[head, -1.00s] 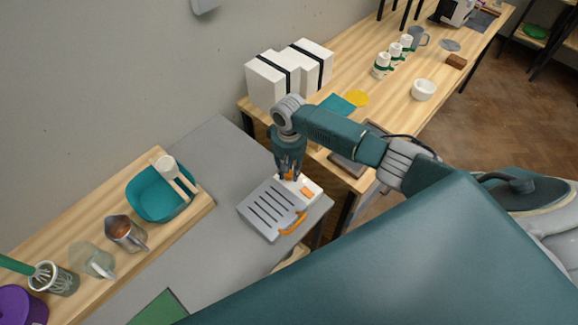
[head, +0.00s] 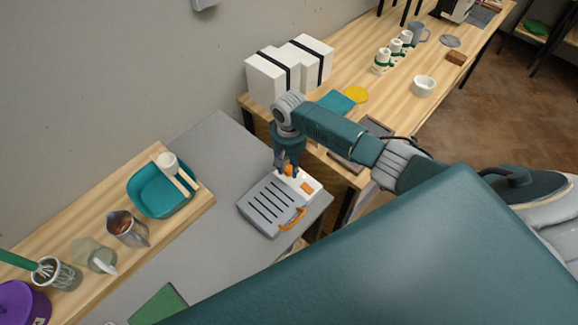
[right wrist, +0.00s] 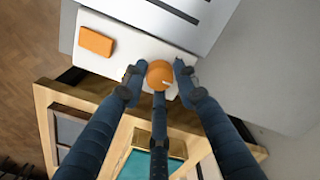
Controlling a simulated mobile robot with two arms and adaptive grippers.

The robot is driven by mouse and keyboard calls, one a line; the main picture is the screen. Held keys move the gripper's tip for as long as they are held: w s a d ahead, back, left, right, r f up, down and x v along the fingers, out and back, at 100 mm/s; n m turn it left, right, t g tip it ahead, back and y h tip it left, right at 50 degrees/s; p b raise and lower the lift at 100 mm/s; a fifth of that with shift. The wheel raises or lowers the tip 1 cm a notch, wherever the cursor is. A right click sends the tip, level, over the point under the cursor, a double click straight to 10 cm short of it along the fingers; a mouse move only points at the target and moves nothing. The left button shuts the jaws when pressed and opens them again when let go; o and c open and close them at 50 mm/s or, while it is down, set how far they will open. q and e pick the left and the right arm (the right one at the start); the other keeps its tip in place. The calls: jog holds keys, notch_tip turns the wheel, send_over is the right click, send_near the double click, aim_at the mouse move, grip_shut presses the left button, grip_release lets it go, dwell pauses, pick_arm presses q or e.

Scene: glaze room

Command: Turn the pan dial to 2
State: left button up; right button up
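The pan is a grey slotted plate (head: 270,208) with an orange handle (head: 292,219), on a white base strip (head: 312,181). Its round orange dial (head: 289,171) sits on that strip and also shows in the right wrist view (right wrist: 159,73), with a small pale mark at its lower right side. No numbers are readable. My right gripper (head: 287,163) is over the dial. In the right wrist view its fingers (right wrist: 159,76) stand spread around the dial, with narrow gaps at the left and right; contact of the lower finger cannot be told. My left gripper is not in view.
An orange rectangle (right wrist: 96,41) sits on the strip beside the dial. The grey counter (head: 215,165) is clear left of the pan. White boxes (head: 270,78) stand behind my right arm.

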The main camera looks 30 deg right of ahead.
aim_at(289, 168)
jog(key=shift+r, duration=0.15)
notch_tip(289, 168, up, 12)
dwell(0.6)
dwell(0.4)
